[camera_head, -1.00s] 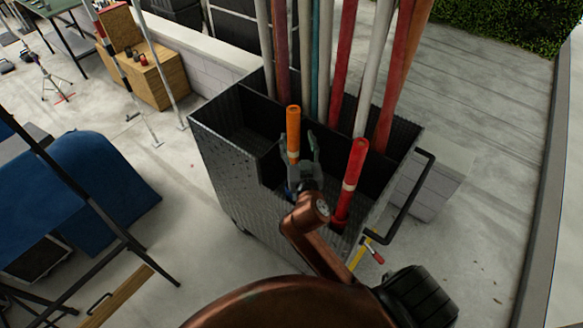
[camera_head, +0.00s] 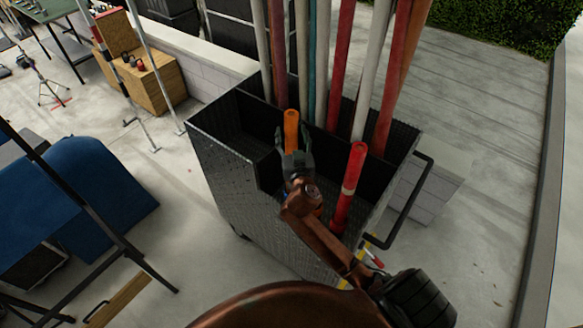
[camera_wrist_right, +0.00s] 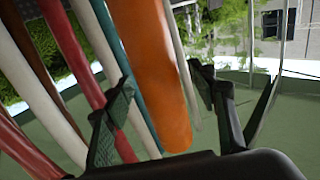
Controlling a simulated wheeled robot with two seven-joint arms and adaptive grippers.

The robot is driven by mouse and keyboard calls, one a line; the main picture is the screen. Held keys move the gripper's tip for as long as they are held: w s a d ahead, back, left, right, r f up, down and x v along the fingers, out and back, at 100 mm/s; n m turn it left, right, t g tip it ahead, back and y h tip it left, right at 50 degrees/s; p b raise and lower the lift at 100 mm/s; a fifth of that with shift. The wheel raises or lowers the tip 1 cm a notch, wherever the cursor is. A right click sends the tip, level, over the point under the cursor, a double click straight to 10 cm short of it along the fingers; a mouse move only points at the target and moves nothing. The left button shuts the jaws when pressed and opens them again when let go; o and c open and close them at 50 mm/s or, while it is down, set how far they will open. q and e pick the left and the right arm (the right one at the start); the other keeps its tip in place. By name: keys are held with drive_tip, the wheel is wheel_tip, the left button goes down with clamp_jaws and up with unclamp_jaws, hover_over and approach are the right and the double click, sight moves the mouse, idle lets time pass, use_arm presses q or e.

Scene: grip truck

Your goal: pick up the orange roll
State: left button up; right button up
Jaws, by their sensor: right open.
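The orange roll (camera_head: 291,128) stands upright in the black cart, its top end showing in the head view. My right gripper (camera_head: 294,143) is at the roll's upper part, with its fingers open and reaching to either side of it. In the right wrist view the orange roll (camera_wrist_right: 157,75) runs down between the two open fingers of my right gripper (camera_wrist_right: 163,103). A gap shows on each side, so the fingers do not appear closed on it. The roll's lower part is hidden by my gripper and arm. My left gripper is not in view.
The black cart (camera_head: 222,160) holds a short red roll (camera_head: 349,185) right of my gripper and several tall poles (camera_head: 341,65) behind. A black handle (camera_head: 412,205) sticks out at the cart's right. A blue-covered table (camera_head: 85,190) stands left, with open floor between.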

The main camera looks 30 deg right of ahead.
drive_tip(key=shift+c, duration=0.3)
clamp_jaws()
idle(0.4)
drive_tip(key=shift+r, duration=0.1)
